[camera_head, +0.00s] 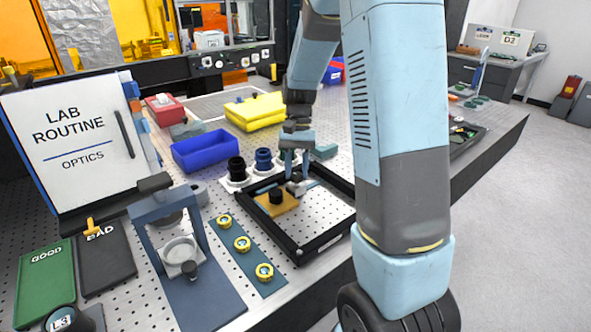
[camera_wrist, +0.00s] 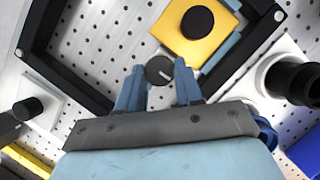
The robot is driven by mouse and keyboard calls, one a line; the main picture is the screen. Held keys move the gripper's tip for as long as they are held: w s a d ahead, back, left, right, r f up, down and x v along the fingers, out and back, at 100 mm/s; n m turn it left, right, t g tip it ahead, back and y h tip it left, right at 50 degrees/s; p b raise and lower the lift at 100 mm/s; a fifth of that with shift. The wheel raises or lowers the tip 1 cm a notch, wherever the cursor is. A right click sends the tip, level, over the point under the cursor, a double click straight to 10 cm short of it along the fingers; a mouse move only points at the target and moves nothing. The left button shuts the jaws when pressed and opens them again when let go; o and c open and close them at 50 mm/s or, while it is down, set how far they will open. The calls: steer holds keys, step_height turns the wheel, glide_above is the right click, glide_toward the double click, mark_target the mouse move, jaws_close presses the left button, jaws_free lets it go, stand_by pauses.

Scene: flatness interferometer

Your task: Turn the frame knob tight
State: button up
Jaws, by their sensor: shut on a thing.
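The black rectangular frame (camera_head: 322,242) lies on the perforated bench, and its dark bars also show in the wrist view (camera_wrist: 38,30). The frame knob (camera_wrist: 160,70) is a round dark knob with a white pointer line, at the frame. My gripper (camera_wrist: 158,78) has its two blue fingers on either side of the knob and is shut on it. In the head view my gripper (camera_head: 297,184) is at the frame's far side, and the knob is hidden there. A yellow block (camera_wrist: 172,37) with a black round top sits inside the frame, just beyond the fingers.
Dark lens barrels on white mounts (camera_head: 233,184) stand just behind the frame. A blue bin (camera_head: 205,153) is farther back. A blue strip with several brass rings (camera_head: 232,229) and a blue stand (camera_head: 205,300) lie to the left. The bench inside the frame's right part is bare.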

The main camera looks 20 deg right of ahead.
steer(key=shift+s, duration=0.1)
stand_by(0.4)
steer(key=o, duration=1)
steer(key=shift+o, duration=0.2)
steer(key=v, duration=1.3)
steer(key=shift+d+r, duration=0.15)
steer(key=shift+r, duration=0.2)
steer(key=s+a+r+n+t, duration=0.1)
steer(key=s+r+t, duration=0.1)
steer(key=s, duration=0.6)
steer(key=s+a+r+n+t+h, duration=0.1)
steer(key=s+t, duration=0.3)
steer(key=s, duration=0.4)
steer(key=s+a+r+n+t, duration=0.1)
steer(key=s+r+n+t, duration=0.1)
steer(key=s, duration=0.6)
steer(key=shift+s+r+n+t+h, duration=0.3)
steer(key=shift+r+n+t+h, duration=0.15)
steer(key=shift+t, duration=0.45)
